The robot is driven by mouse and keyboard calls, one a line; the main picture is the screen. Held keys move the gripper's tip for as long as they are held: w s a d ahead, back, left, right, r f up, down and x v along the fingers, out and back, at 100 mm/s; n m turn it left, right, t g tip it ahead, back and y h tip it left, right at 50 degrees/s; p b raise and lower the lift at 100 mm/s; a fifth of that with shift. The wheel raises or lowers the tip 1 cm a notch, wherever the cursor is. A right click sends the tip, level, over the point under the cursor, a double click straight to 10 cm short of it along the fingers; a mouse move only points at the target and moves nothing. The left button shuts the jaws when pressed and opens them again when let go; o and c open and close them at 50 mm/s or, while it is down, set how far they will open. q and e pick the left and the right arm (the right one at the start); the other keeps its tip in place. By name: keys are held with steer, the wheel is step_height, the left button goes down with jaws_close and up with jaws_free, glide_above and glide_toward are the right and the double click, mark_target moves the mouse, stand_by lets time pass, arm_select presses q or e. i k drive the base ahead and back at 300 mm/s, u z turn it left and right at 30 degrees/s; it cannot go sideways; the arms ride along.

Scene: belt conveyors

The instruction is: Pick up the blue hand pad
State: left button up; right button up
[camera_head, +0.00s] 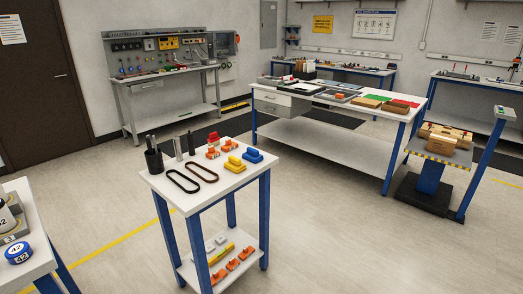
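A small blue block-like piece (253,155), which looks like the blue hand pad, lies on the top of a small white table (222,188) with blue legs. It sits near the table's far right corner, just beyond a yellow piece (234,165) of similar shape. Nothing holds it. Neither of my grippers is in view.
The small table also holds two dark belt loops (183,181), orange pieces (213,152) and a black cup (154,160) with tools. Its lower shelf (205,272) holds more pieces. A white table (20,195) edges in at left. Open floor (335,225) lies to the right.

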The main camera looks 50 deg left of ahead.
mark_target(252, 155)
steer(key=u, duration=0.3)
steer(key=i, duration=1.05)
steer(key=u, duration=1.35)
steer(key=i, duration=0.85)
steer(key=u, duration=1)
